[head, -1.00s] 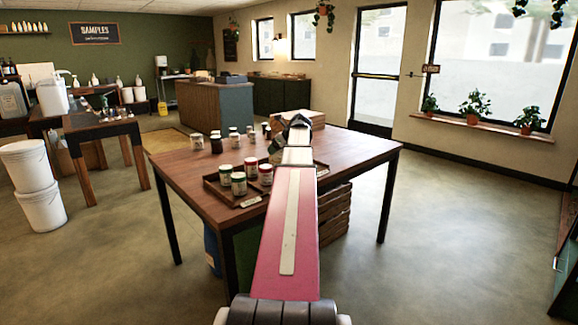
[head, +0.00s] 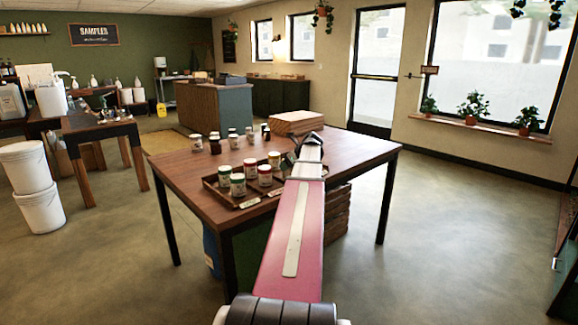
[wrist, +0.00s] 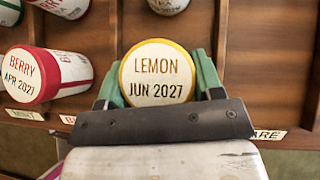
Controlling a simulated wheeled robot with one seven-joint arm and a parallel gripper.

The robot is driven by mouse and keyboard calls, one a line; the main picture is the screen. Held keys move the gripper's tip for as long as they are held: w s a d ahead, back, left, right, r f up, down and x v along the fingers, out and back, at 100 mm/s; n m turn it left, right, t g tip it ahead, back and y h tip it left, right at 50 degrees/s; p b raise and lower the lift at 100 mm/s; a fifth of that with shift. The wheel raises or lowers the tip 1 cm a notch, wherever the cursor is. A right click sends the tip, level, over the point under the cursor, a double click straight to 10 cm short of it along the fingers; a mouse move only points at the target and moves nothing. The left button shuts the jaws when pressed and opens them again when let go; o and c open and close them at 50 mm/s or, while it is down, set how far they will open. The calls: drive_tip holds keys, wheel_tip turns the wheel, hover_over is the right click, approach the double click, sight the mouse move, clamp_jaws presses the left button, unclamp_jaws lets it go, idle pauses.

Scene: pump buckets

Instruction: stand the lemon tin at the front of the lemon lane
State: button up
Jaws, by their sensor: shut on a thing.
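The lemon tin (wrist: 158,78), with a yellow rim and a lid reading LEMON JUN 2027, sits between the green fingers of my gripper (wrist: 157,66), which is shut on it. The tin is over or in a lane of the wooden tray (wrist: 268,60); I cannot tell whether its base touches the floor. Another tin (wrist: 168,4) is behind it, cut off by the top edge. The front label of this lane is hidden by my gripper. In the head view my gripper (head: 289,161) is at the right part of the tray (head: 214,189), and the held tin cannot be made out.
A berry tin (wrist: 30,74) with a red rim lies just left of the held tin, in the neighbouring lane. Green-lidded tins (head: 238,185) stand farther left. The lane to the right looks empty. Loose jars (head: 215,145) and a wooden stack (head: 297,122) are behind the tray.

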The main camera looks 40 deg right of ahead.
drive_tip(key=shift+f, duration=0.1)
drive_tip(key=o, duration=1)
drive_tip(key=v, duration=1.2)
